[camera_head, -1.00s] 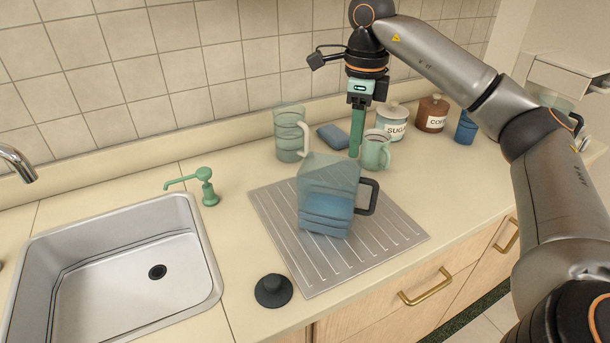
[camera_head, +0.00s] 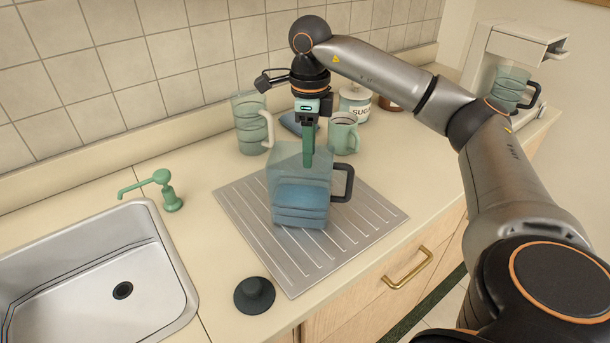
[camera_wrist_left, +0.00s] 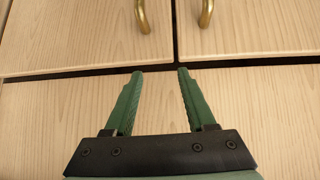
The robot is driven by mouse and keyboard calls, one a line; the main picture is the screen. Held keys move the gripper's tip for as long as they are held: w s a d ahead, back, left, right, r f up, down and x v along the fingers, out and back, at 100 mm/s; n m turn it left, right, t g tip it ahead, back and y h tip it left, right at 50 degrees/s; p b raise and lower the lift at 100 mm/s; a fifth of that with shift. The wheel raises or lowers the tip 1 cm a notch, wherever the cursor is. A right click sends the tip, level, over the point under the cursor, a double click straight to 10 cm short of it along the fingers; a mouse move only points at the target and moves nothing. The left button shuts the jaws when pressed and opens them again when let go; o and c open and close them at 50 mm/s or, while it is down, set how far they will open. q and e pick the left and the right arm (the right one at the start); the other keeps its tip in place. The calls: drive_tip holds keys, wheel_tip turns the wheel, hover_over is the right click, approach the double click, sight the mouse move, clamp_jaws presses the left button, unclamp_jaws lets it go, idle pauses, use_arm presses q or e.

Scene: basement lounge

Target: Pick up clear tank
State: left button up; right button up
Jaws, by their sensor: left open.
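The clear tank (camera_head: 301,207), a bluish see-through block-shaped vessel with a black handle on its right side, stands on a ribbed grey drainboard. Its lower part looks bluer. My right gripper (camera_head: 308,164) points straight down, its green fingers overlapping the tank's upper part in the head view. The fingers show edge-on, so their gap and any contact with the tank cannot be told. My left gripper (camera_wrist_left: 160,72) shows only in the left wrist view, open and empty in front of pale wooden cabinet fronts.
A clear pitcher (camera_head: 249,125), a green mug (camera_head: 343,134) and a sugar canister (camera_head: 355,103) stand behind the tank. The sink (camera_head: 150,262) and green soap dispenser (camera_head: 168,190) are left. A black knob-like lid (camera_head: 254,295) lies in front. A coffee machine (camera_head: 488,60) is far right.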

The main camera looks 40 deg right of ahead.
wheel_tip(320, 180, down, 4)
drive_tip(key=shift+w+r, duration=0.1)
drive_tip(key=shift+r, duration=0.05)
clamp_jaws()
drive_tip(key=shift+r, duration=0.1)
idle(1.3)
